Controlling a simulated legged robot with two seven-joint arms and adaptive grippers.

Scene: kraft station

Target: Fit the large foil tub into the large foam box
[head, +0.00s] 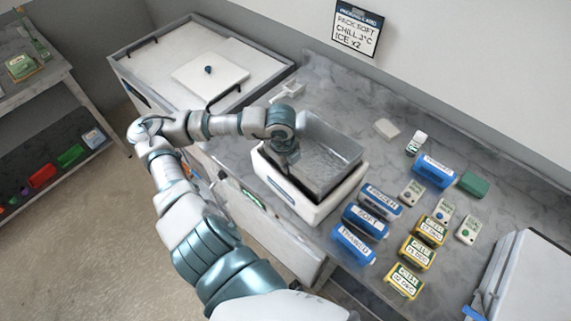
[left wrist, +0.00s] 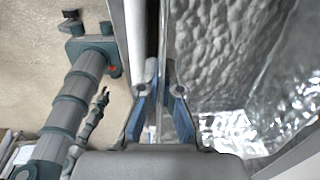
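The large foil tub (head: 335,142) is an open silver tray, seen at the middle of the head view. It sits over and partly within the opening of the white large foam box (head: 318,212), its far side standing above the box rim. How deep its base is cannot be seen. My left gripper (head: 292,158) is at the tub's left wall. In the left wrist view its blue-padded fingers (left wrist: 160,95) straddle the thin wall of the tub (left wrist: 215,50) and look closed on it. My right gripper is not in view.
Blue labelled packs (head: 367,218), yellow labelled packs (head: 417,253), small pale devices and a green block (head: 473,183) lie right of the box. A small white bottle (head: 416,143) stands behind. A white chest with a loose lid (head: 209,70) is at left.

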